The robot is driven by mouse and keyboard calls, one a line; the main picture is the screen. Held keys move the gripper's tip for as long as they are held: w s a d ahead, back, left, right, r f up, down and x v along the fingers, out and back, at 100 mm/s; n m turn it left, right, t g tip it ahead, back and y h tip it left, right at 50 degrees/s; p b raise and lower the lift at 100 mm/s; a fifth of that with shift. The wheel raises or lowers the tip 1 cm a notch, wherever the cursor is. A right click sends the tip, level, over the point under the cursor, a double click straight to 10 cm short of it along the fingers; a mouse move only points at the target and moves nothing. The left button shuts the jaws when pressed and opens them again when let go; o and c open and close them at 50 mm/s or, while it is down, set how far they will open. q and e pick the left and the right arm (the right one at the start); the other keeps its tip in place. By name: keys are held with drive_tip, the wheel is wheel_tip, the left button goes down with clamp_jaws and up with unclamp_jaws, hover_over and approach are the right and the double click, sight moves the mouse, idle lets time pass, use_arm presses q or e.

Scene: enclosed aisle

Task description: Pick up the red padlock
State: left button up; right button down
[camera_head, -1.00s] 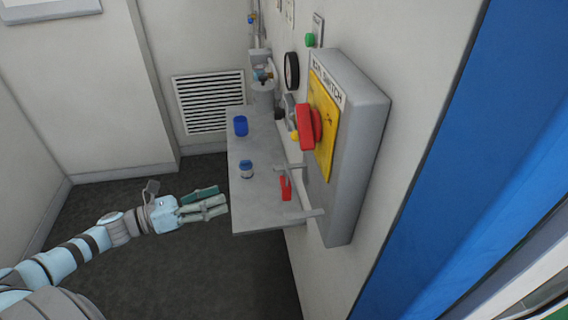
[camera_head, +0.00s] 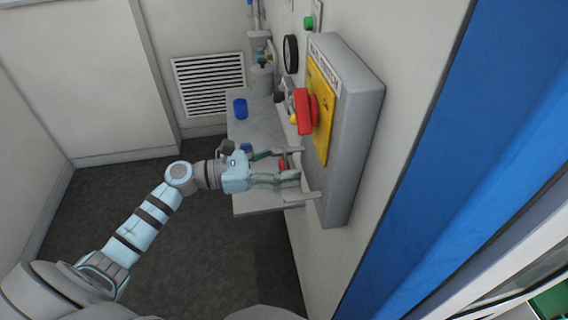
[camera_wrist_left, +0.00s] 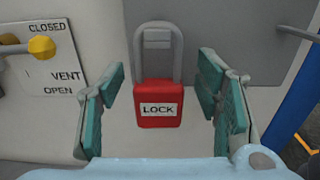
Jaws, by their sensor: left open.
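The red padlock (camera_wrist_left: 158,105) shows in the left wrist view with its grey shackle up and a white LOCK label on its front. It is upright, between the two teal-padded fingers of my left gripper (camera_wrist_left: 163,105), with a gap on each side. In the head view the left gripper (camera_head: 280,168) is over the grey shelf, and only a small red part of the padlock (camera_head: 282,164) shows past its fingers. The left gripper is open and empty. My right gripper is not in view.
The grey switch box (camera_head: 358,130) with a red handle (camera_head: 303,111) juts from the wall close beside the gripper. A blue cup (camera_head: 240,108) stands on the shelf (camera_head: 262,203). A yellow valve knob (camera_wrist_left: 42,47) is left of the padlock.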

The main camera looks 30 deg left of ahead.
use_arm(q)
drive_tip(key=shift+a+f, duration=0.1)
drive_tip(key=shift+f, duration=0.05)
drive_tip(key=c, duration=1.3)
drive_tip(key=shift+r, duration=0.45)
wheel_tip(320, 180, up, 3)
drive_tip(key=shift+f, duration=0.15)
drive_tip(key=b+v, duration=0.1)
drive_tip(key=v, duration=0.2)
drive_tip(key=b+v, duration=0.1)
drive_tip(key=v, duration=0.1)
drive_tip(key=shift+s+a+f+b, duration=0.1)
drive_tip(key=shift+f+b, duration=0.2)
drive_tip(key=shift+f, duration=0.05)
clamp_jaws()
drive_tip(key=p+v, duration=0.7)
drive_tip(key=v, duration=0.6)
drive_tip(key=shift+r, duration=0.3)
